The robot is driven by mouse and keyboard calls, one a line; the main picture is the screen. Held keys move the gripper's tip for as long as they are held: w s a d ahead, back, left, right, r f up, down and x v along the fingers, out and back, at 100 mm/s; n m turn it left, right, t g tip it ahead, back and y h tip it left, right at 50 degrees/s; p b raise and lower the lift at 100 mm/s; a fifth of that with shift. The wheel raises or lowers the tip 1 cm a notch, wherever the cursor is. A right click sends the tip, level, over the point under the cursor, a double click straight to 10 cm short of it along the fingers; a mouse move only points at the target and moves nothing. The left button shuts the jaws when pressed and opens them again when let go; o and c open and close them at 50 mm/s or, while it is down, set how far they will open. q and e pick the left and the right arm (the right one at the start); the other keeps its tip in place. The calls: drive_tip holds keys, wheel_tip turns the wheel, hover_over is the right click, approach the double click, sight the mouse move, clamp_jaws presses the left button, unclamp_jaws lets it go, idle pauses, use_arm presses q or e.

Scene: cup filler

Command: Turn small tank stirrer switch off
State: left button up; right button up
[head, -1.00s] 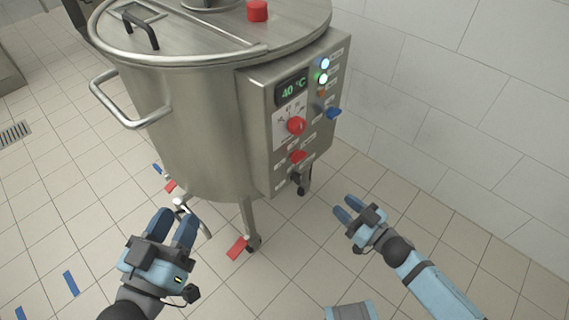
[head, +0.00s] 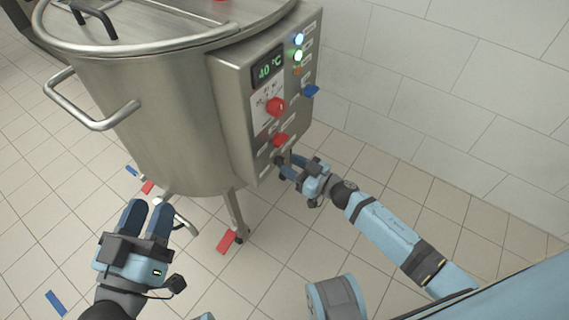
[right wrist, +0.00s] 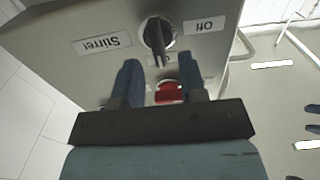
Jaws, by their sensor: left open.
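The stirrer switch is a black rotary knob (right wrist: 155,35) in the right wrist view, between an upside-down "Stirrer" label (right wrist: 102,41) and an "Off" label (right wrist: 199,25). Its narrow handle points down in that picture, away from the "Off" label. In the head view the knob (head: 279,160) sits low on the tank's control panel (head: 235,100). My right gripper (head: 290,165) is close to it, open and empty, with its fingertips (right wrist: 160,72) just short of the handle; contact cannot be told. My left gripper (head: 148,208) is open and empty in front of the tank.
A red knob (head: 280,140) sits just above the switch and shows behind the fingers. A larger red dial (head: 275,106) and a blue knob (head: 311,91) are higher on the panel. A tank leg (head: 235,212) stands below. A tiled wall (head: 430,90) is at right.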

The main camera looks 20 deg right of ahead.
use_arm(q)
drive_tip(key=shift+f+g, duration=0.3)
drive_tip(key=shift+f, duration=0.25)
use_arm(e)
drive_tip(key=shift+x, duration=1.35)
clamp_jaws()
